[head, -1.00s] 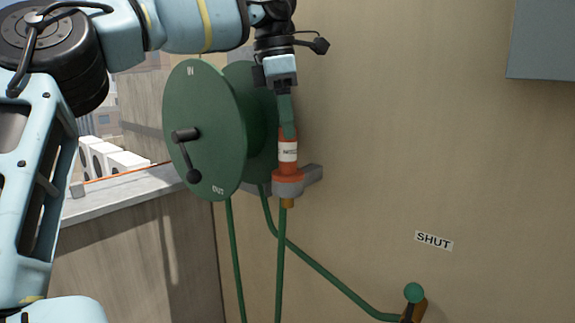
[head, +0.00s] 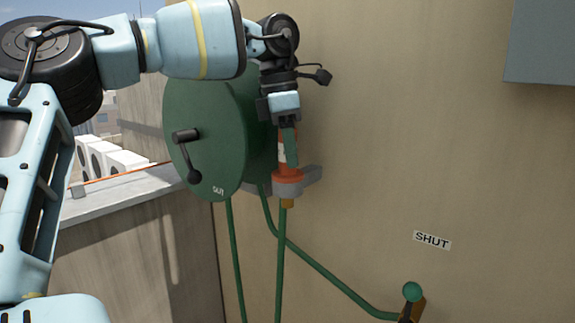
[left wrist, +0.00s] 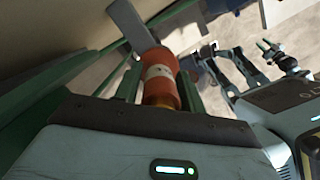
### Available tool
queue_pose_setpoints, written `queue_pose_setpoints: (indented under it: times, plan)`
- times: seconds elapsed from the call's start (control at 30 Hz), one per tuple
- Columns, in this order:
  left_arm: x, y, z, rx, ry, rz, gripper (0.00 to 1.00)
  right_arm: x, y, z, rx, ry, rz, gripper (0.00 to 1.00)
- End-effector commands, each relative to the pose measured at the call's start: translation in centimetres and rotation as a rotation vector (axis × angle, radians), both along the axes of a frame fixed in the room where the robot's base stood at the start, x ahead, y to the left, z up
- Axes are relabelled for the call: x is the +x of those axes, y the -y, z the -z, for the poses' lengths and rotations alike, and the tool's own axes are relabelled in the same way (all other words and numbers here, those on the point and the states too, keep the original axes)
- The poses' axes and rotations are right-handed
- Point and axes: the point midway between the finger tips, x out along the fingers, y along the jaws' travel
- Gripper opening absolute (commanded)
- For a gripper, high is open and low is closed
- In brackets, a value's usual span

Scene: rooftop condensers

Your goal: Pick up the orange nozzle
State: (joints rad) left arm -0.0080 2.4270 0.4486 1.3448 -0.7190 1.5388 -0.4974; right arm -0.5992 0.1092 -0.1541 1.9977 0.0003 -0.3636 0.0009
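The orange nozzle (head: 287,172) with a white label band stands upright in a grey wall holder (head: 312,175), beside the green hose reel. In the left wrist view the nozzle (left wrist: 159,74) lies between my two green fingers, with the grey holder (left wrist: 130,24) beyond it. My left gripper (head: 290,157) points down from above, its fingers beside the nozzle's upper part. It looks open, with a narrow gap at the left finger. In the head view the fingers partly hide the label. My right gripper (left wrist: 268,47) seems to show small in the left wrist view; its opening is unclear.
The green reel (head: 210,135) with a black crank is close left of the gripper. Green hoses (head: 279,265) hang below. A green-knobbed valve (head: 412,292) sits low right under a SHUT sign (head: 432,240). A grey box (head: 542,42) is upper right. The wall between is clear.

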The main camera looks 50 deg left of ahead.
Motion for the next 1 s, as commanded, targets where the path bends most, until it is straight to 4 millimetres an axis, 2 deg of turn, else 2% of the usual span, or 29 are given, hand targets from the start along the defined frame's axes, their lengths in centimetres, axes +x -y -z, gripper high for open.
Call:
queue_pose_setpoints:
  times: [0.03,0.27,0.67,1.0]
  plan:
    - [0.0,0.0,0.0,0.000,0.000,0.000,0.33,0.0,0.0,0.0,0.000,-0.001,0.000,0.36]
    - [0.0,0.0,0.0,0.000,0.000,0.000,0.03,-0.1,0.0,0.0,0.000,-0.002,0.000,0.36]
    - [0.0,0.0,-0.8,0.000,0.001,0.000,0.03,-0.3,0.0,0.1,-0.001,-0.007,0.000,0.36]
    - [0.1,0.0,-5.5,0.000,0.004,-0.001,0.03,-0.4,0.0,0.3,0.000,-0.010,0.000,0.36]
